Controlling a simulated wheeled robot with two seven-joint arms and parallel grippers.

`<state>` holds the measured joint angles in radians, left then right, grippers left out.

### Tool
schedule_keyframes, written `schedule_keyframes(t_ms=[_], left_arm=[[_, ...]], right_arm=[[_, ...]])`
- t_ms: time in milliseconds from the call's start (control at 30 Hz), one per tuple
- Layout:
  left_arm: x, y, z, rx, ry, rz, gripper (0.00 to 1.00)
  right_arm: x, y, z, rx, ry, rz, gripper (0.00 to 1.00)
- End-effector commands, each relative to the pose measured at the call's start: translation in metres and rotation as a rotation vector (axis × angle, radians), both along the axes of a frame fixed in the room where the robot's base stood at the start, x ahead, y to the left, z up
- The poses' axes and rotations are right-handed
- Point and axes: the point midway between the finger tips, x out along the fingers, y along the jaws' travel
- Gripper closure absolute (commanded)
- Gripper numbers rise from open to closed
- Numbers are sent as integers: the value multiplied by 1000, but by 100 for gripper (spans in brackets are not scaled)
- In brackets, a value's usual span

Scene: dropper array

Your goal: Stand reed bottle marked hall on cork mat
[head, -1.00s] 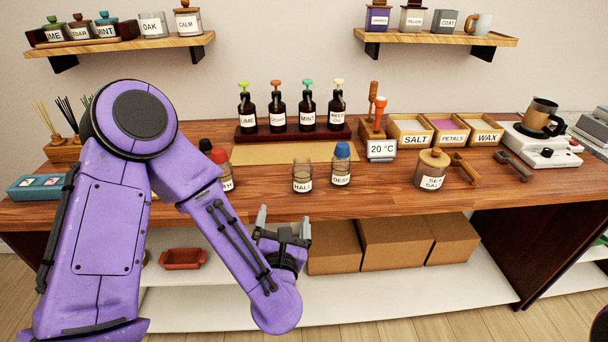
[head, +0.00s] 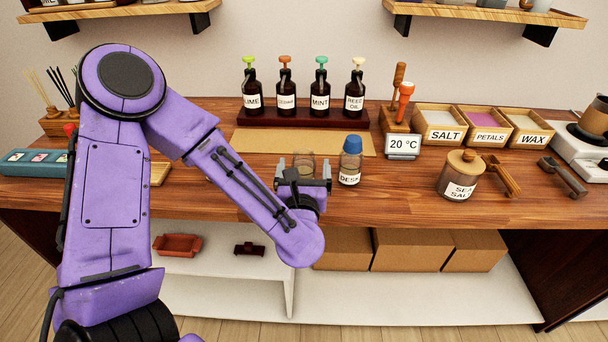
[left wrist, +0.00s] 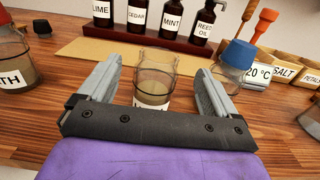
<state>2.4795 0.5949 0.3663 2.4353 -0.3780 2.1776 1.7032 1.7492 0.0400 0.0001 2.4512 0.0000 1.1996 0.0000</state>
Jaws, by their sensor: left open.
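The reed bottle marked hall (head: 304,164) is a clear open-topped glass with some tan liquid, upright on the wooden counter. My left gripper (head: 305,172) hides its label in the head view. In the left wrist view the bottle (left wrist: 153,88) stands between the two fingers of the left gripper (left wrist: 157,70), with a gap visible on each side; the gripper is open. The tan cork mat (head: 240,147) lies flat behind the bottle and also shows in the left wrist view (left wrist: 98,47); its visible surface is bare. My right gripper is out of view.
The blue-capped desk bottle (head: 350,165) stands close on the right of my gripper. A bottle with a label ending in TH (left wrist: 15,65) is at left. A dark rack (head: 300,118) of dropper bottles stands behind the mat. A 20 °C display (head: 402,146) is right.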

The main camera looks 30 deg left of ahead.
Motion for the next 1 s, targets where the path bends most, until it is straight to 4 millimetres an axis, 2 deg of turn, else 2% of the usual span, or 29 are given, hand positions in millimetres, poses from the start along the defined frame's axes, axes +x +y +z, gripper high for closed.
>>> schedule_keyframes(t_ms=[267,400,633,667,833,900,1000], left_arm=[[31,27,16,2,1,5,8],[47,36,11,2,1,2,8],[49,37,8,1,2,0,8],[49,37,8,1,2,0,15],[49,36,8,2,1,0,70],[49,36,9,1,0,0,78],[49,36,9,1,0,0,79]], right_arm=[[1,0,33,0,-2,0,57],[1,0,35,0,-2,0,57],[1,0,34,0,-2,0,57],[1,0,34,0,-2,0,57],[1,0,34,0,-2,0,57],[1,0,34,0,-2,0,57],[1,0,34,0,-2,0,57]])
